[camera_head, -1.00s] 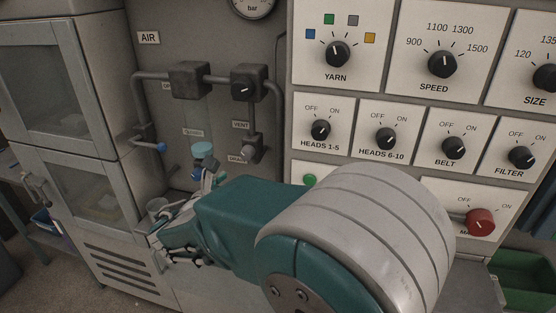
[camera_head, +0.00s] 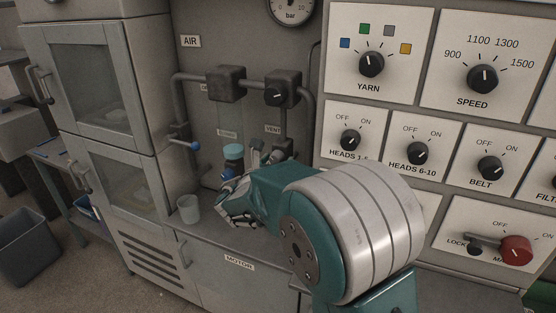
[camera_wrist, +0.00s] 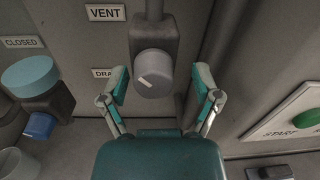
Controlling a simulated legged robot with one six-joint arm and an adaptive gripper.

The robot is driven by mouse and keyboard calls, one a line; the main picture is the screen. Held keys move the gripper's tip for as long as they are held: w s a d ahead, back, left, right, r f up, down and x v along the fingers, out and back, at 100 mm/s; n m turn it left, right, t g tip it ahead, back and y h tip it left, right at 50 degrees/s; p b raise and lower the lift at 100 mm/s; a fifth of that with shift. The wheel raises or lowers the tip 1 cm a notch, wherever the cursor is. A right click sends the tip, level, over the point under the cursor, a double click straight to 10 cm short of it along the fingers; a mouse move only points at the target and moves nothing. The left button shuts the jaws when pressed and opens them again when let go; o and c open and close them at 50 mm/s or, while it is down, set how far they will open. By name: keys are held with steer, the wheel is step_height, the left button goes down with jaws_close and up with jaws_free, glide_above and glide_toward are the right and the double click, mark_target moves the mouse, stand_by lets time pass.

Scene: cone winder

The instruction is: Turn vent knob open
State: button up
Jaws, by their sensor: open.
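A grey round knob (camera_wrist: 152,76) with a short white mark hangs below a pipe in the wrist view. The VENT label (camera_wrist: 105,13) is above and left of it, and a partly hidden label starting "DRA" is beside it. My gripper (camera_wrist: 160,82) is open, its two teal-tipped fingers on either side of this knob; contact cannot be made out. In the head view, my gripper (camera_head: 264,155) is low by the pipework and partly hides the knob. The VENT label (camera_head: 272,129) shows just above. A black knob (camera_head: 275,96) with a white pointer sits higher on the pipe.
A blue-capped part (camera_wrist: 30,76) by a CLOSED label is left of my gripper. A cup (camera_head: 188,208) stands on the ledge. A switch panel (camera_head: 420,151) is close on the right. A green START button (camera_wrist: 311,117) shows in the wrist view.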

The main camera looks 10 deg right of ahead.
steer(key=shift+w+a, duration=0.1)
steer(key=shift+a, duration=0.6)
steer(key=c, duration=0.4)
steer(key=shift+d, duration=0.3)
jaws_close()
steer(key=shift+d, duration=0.1)
